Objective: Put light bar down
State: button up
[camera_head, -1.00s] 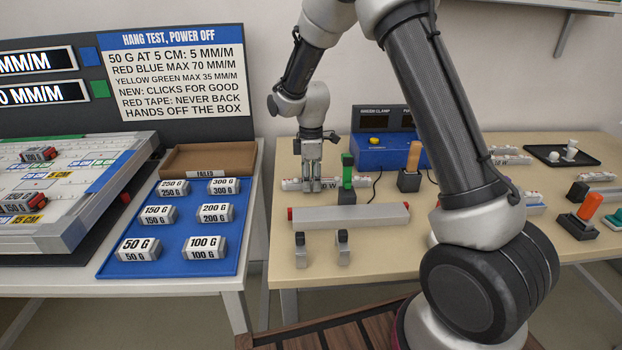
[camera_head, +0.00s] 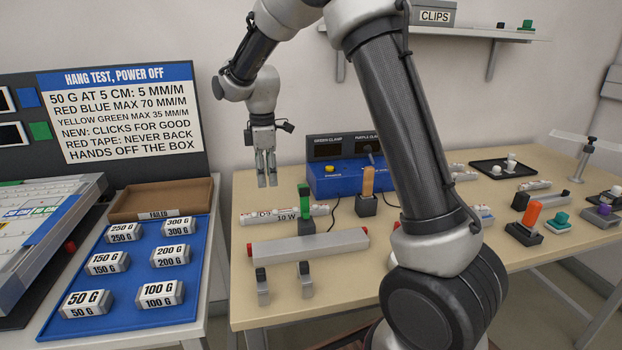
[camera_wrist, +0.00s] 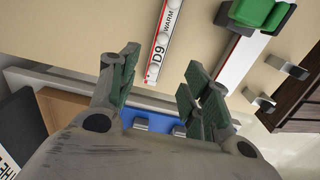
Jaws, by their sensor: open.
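The white light bar (camera_head: 262,217), marked D9 and 10 W, lies flat on the tan table behind a long grey bar. Its right part passes behind the green clamp (camera_head: 304,198). It also shows in the wrist view (camera_wrist: 160,45), where D9 and WARM can be read. My gripper (camera_head: 267,183) is above and a little behind the light bar, pointing down. Its green-padded fingers in the wrist view (camera_wrist: 160,80) are spread apart with nothing between them. The light bar's end shows beyond the gap between them, apart from both.
The long grey bar (camera_head: 310,246) with red ends lies in front, with two small grey clips near it. A blue box (camera_head: 345,178) and an orange-handled block (camera_head: 367,187) stand behind right. On the left table are a blue tray (camera_head: 130,262) of weights and a brown FAILED tray (camera_head: 160,197).

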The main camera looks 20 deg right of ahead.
jog(key=s+d+r+m+t, duration=0.1)
jog(key=s+d+r+m, duration=0.4)
jog(key=s, duration=0.3)
jog(key=s+d+r+m+t, duration=0.1)
jog(key=s+d+r+m, duration=0.2)
jog(key=s+d+r, duration=0.3)
jog(key=s+d+m+t, duration=0.2)
jog(key=s+d+m, duration=0.2)
jog(key=s, duration=1.4)
jog(key=m, duration=0.3)
jog(key=shift+s+r+m, duration=0.25)
jog(key=shift+s+m, duration=0.05)
jog(key=shift+m, duration=0.1)
jog(key=shift+d, duration=0.1)
